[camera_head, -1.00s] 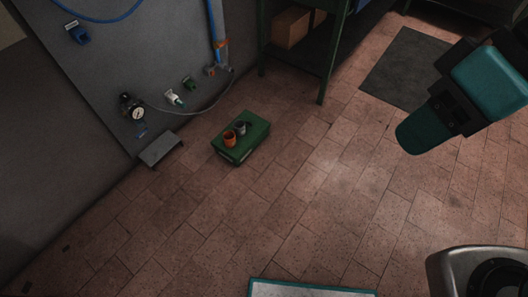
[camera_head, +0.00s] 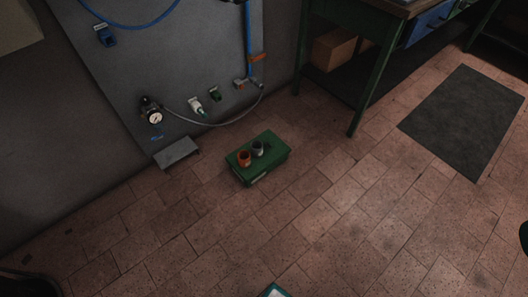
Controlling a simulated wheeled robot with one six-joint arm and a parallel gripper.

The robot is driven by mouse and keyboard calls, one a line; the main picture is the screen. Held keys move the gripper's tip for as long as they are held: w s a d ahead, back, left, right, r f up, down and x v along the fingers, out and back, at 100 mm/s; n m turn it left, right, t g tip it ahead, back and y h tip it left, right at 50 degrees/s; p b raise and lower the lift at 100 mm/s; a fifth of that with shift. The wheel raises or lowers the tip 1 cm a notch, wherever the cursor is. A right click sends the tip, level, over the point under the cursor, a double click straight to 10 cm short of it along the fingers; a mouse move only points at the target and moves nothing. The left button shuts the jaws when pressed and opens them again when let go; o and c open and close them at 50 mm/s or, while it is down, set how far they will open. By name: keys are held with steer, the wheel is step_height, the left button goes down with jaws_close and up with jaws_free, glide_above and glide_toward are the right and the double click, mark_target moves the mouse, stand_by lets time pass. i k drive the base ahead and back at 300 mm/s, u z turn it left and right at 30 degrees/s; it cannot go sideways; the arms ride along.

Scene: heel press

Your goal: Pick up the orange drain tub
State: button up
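The orange drain tub (camera_head: 244,158) is a small round cup standing on top of a green box (camera_head: 270,160) on the floor. A dark grey cup (camera_head: 257,149) stands close beside it on its right.
A wall panel behind the box carries a pressure gauge (camera_head: 155,118), small valves and a blue pipe (camera_head: 249,50). A grey step (camera_head: 177,153) juts out low at the wall. A green workbench (camera_head: 357,85) stands at upper right, with a dark mat (camera_head: 462,120) beside it.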

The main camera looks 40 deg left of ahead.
mark_target(243, 157)
steer(key=u, duration=0.1)
steer(key=i, duration=0.65)
steer(key=u, duration=0.9)
steer(key=i, duration=0.5)
steer(key=u, duration=0.4)
